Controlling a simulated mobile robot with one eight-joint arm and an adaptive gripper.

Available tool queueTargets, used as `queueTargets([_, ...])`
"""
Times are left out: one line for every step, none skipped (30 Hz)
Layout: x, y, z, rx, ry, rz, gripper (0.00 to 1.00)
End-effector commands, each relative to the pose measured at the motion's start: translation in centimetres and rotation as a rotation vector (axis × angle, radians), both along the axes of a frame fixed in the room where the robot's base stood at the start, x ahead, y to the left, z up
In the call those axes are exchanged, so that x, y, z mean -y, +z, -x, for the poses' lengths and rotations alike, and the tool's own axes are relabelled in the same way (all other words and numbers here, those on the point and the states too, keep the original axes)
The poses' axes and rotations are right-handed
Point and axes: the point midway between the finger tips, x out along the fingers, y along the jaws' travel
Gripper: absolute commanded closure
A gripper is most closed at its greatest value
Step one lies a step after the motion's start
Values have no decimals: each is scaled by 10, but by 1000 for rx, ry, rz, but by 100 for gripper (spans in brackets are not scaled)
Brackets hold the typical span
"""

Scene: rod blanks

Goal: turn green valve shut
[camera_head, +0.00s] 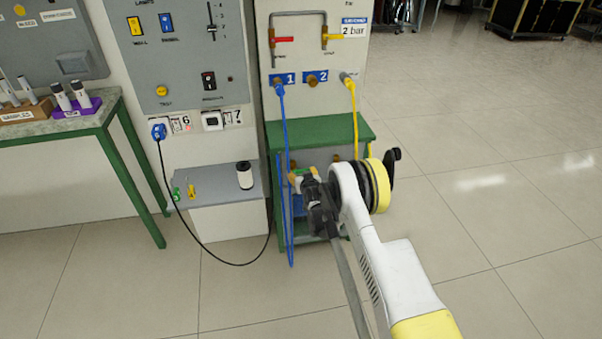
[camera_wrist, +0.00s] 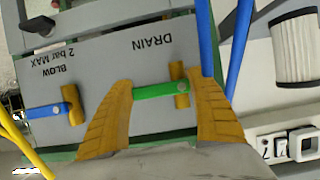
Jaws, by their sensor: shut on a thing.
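In the wrist view, the green valve's handle (camera_wrist: 152,91) lies across its upright-looking brass body (camera_wrist: 181,88), by the DRAIN label. My gripper (camera_wrist: 160,88) has its two yellow fingers either side of this handle and is shut on it. The left finger meets the handle's free end. The right finger is close beside the brass body and covers part of that side. In the head view, my gripper (camera_head: 298,176) reaches in at the green stand below its top.
A blue-handled valve (camera_wrist: 48,110) by the BLOW label is left in the wrist view. Blue hose (camera_head: 285,130) and yellow hose (camera_head: 355,125) hang close to my gripper. A grey shelf (camera_head: 215,186) with a white cylinder (camera_head: 244,175) stands left. Floor at right is clear.

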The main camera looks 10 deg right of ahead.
Motion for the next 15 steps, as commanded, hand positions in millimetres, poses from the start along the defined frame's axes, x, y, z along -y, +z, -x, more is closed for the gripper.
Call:
queueTargets([0, -2, 1, -4, 0, -3, 64])
queueTargets([0, -2, 1, -4, -1, -4, 64])
queueTargets([0, -2, 1, -4, -1, -5, 64])
queueTargets([0, -2, 1, -4, -1, -5, 64])
queueTargets([0, -2, 1, -4, -1, -4, 64])
queueTargets([0, -2, 1, -4, -1, -4, 64])
queueTargets([0, -2, 1, -4, -1, -4, 64])
queueTargets([0, -2, 1, -4, -1, -4, 64])
queueTargets([0, -2, 1, -4, -1, -4, 64])
queueTargets([0, -2, 1, -4, -1, -4, 64])
queueTargets([0, -2, 1, -4, -1, -4, 28])
queueTargets([0, -2, 1, -3, -1, -4, 15])
queueTargets([0, -1, 1, -3, 0, -3, 10])
queueTargets([0, -1, 1, -3, 0, -3, 10])
queueTargets([0, -1, 1, -2, 0, -3, 10])
